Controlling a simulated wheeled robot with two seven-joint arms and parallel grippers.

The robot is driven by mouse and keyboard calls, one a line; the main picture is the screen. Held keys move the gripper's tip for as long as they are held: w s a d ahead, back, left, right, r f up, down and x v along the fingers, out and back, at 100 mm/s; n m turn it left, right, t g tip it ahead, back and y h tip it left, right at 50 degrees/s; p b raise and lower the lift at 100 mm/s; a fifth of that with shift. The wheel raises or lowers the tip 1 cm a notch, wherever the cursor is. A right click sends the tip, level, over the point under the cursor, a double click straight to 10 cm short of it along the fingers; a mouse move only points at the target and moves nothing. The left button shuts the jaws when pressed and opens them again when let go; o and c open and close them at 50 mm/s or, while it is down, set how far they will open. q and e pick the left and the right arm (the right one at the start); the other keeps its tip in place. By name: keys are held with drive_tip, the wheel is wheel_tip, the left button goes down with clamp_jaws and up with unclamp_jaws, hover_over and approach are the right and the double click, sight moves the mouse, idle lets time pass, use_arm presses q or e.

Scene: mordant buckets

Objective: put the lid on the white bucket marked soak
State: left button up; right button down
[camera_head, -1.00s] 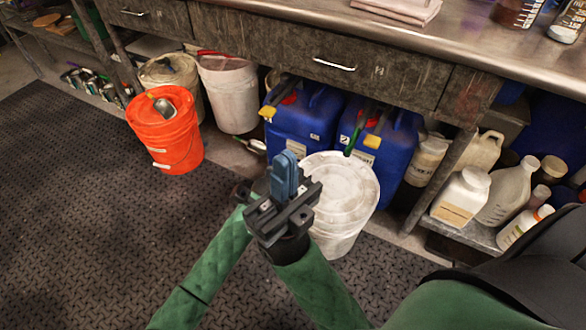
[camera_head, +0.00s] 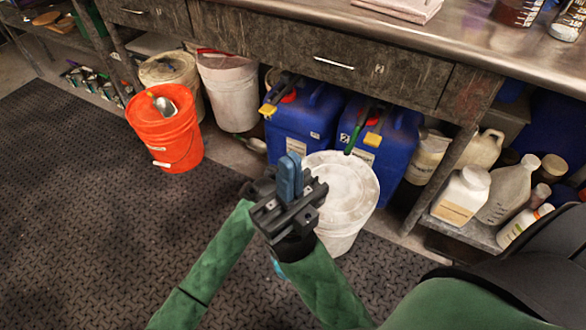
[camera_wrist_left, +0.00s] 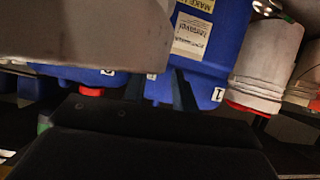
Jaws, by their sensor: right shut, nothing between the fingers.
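A white bucket (camera_head: 340,235) stands on the floor in front of the blue jugs in the head view. A round white lid (camera_head: 345,185) with a raised ring lies across its top; I cannot tell whether it is pressed down. The marking "soak" is not readable. My right gripper (camera_head: 289,175), with blue fingers, is shut and empty, in front of the bucket's left edge in the picture. My left gripper is mostly hidden behind it. In the left wrist view, its dark fingers (camera_wrist_left: 160,92) show beside a large pale surface; their hold is unclear.
Blue jugs (camera_head: 302,122) stand close behind the bucket under the bench (camera_head: 420,70). An orange bucket (camera_head: 165,138) with a metal scoop stands left, near other pale buckets (camera_head: 230,95). White bottles (camera_head: 462,195) fill a low shelf at right. The dark mat (camera_head: 70,220) is clear at left.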

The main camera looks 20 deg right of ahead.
use_arm(q)
drive_tip(key=p+v, duration=0.1)
drive_tip(key=v, duration=0.6)
idle(0.4)
